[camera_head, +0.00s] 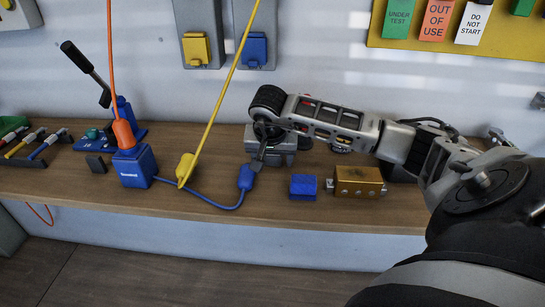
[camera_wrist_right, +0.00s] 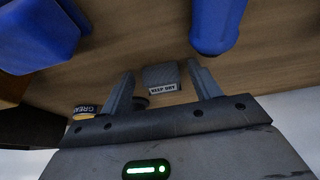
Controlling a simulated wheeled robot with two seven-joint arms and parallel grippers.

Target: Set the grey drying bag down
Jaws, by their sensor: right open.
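The grey drying bag (camera_wrist_right: 160,77), with a "KEEP DRY" label, shows in the wrist view against the brown wooden shelf. It appears between the two fingers of my right gripper (camera_wrist_right: 165,88), which is open, with gaps at both sides of the bag. In the head view my right gripper (camera_head: 260,150) points down over the shelf, just left of a grey body. I cannot make out the bag in the head view. My left gripper is not in view.
The wooden shelf (camera_head: 225,206) holds a blue connector (camera_head: 246,177) on a cable, a yellow connector (camera_head: 186,168), a blue box (camera_head: 133,167), a small blue block (camera_head: 303,186) and a brass block (camera_head: 358,183).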

